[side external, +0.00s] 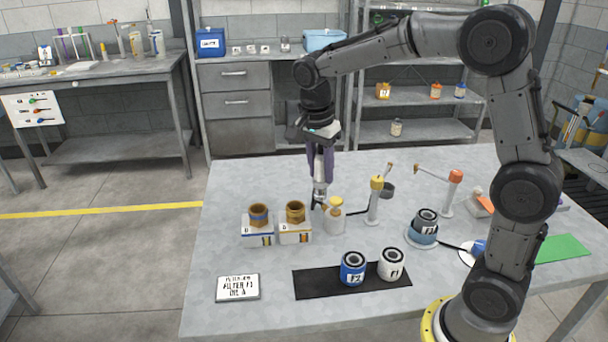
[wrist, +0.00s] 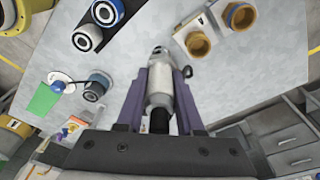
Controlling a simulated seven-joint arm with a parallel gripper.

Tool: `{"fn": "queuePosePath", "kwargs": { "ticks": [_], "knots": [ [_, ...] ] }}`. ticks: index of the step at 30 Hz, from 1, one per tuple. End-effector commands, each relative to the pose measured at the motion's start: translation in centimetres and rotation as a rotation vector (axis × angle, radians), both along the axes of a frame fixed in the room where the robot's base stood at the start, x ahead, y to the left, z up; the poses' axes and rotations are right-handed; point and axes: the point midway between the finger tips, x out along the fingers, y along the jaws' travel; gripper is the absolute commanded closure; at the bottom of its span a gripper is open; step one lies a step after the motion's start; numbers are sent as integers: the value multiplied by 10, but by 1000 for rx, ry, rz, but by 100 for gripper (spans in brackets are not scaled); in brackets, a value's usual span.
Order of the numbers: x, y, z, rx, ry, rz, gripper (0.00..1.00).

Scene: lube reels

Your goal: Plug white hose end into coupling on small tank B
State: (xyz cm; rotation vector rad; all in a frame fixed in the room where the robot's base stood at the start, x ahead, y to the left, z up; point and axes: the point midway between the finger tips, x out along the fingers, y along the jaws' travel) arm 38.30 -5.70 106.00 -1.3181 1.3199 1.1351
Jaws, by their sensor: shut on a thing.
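My gripper (side external: 321,172) has purple fingers pointing down over the back-middle of the table. It is shut on a pale grey-white cylindrical piece (side external: 320,194) with a metal tip. In the wrist view the piece (wrist: 159,88) lies between the fingers (wrist: 160,78), its tip pointing away from the wrist. I see no clear hose trailing from it. Two white boxes with brass-coloured round tops, a left one (side external: 258,235) and a right one (side external: 295,231), stand left of and nearer than the gripper. Their letters are too small to tell apart surely, and I cannot identify tank B or its coupling.
A translucent bottle with a yellow cap (side external: 335,217) stands close by the held piece. A yellow-topped post (side external: 376,200) and an orange-topped post (side external: 452,193) stand to the right. Blue (side external: 353,268) and white (side external: 391,264) cylinders sit on a black mat (side external: 318,284). The table's left-back area is clear.

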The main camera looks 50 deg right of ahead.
Motion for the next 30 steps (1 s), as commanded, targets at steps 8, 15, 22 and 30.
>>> {"fn": "queuePosePath", "kwargs": {
  "ticks": [8, 15, 22, 30],
  "knots": [
    [-43, 7, 20, 0, -4, 1, 100],
    [-39, 12, 34, -1, -18, -46, 100],
    [4, 43, 35, 0, -16, -29, 100],
    [41, 56, 13, -1, 1, 0, 100]
  ]
}}
